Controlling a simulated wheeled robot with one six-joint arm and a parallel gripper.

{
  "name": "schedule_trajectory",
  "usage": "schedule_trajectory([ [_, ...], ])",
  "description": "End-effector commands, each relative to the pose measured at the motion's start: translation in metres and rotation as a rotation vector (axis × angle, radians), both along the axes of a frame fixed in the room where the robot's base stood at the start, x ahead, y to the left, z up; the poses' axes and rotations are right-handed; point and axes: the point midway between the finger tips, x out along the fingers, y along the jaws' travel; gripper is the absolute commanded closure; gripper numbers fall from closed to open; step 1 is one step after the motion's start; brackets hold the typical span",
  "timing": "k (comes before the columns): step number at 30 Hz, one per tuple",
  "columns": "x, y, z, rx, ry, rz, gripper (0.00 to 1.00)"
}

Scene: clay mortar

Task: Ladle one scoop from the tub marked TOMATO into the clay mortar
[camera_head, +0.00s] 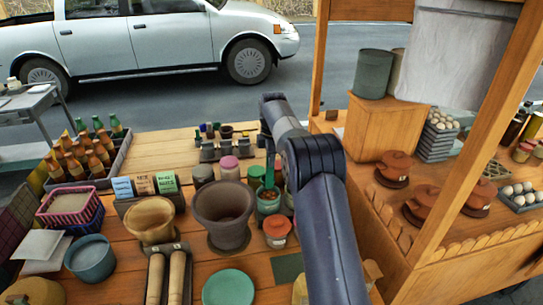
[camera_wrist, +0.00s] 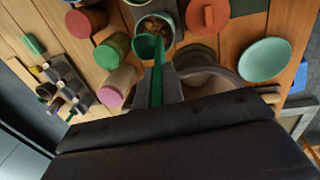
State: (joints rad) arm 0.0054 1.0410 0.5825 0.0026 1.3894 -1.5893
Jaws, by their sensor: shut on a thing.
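My gripper (camera_wrist: 166,92) is shut on the green handle of a ladle (camera_wrist: 157,83). The handle also shows upright in the head view (camera_head: 270,155). The large brown clay mortar (camera_head: 223,210) stands just left of the tub, empty as far as I see. In the wrist view it is partly hidden by my gripper.
A lidded tub with an orange-red lid (camera_head: 276,227) stands in front of the open tub. Green-lidded (camera_head: 256,174) and pink-lidded (camera_head: 229,163) tubs stand behind. A smaller tan mortar (camera_head: 151,215), wooden pestles (camera_head: 155,275) and a green plate (camera_head: 229,288) are nearby.

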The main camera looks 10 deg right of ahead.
Motion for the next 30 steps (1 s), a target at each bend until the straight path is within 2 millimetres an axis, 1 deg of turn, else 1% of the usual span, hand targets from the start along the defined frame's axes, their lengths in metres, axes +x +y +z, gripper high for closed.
schedule_trajectory([
  [1,0.0,0.0,-0.006,0.0,0.002,0.0,1.0],
  [8,0.0,0.0,-0.034,0.0,0.001,-0.001,1.0],
  [10,-0.001,0.0,-0.045,0.0,0.002,-0.001,1.0],
  [18,0.0,0.0,-0.076,0.0,0.0,-0.002,1.0],
  [24,0.0,0.0,-0.092,0.0,0.0,-0.002,1.0],
  [30,0.0,0.0,-0.097,0.0,0.0,-0.002,1.0],
])
